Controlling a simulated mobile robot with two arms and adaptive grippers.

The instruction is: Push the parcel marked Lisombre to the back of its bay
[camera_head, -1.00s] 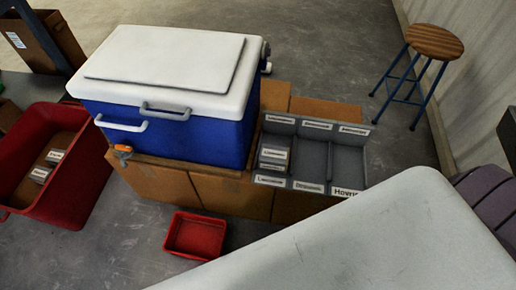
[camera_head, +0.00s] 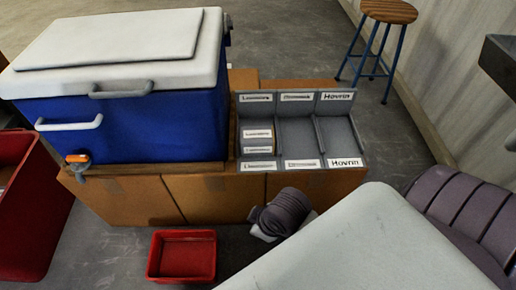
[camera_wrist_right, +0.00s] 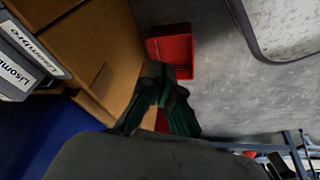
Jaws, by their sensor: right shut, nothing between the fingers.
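The parcel marked Lisombre (camera_head: 257,141) is a small pale block in the left bay of the grey three-bay rack (camera_head: 297,131). It stands toward the front of that bay, with bare floor behind it up to the back wall. Part of the rack and Lisombre lettering show at the left edge of the right wrist view. My right gripper (camera_wrist_right: 172,104) is shut and empty, low beside the carton front and over the red tray, apart from the parcel. Its fingers are not clear in the head view. My left gripper is not in view.
The rack sits on brown cartons (camera_head: 137,201), with a blue cooler (camera_head: 150,130) close on its left. A small red tray (camera_head: 182,257) is on the floor in front, and a larger red bin (camera_head: 22,225) is at far left. A stool (camera_head: 388,12) stands behind right.

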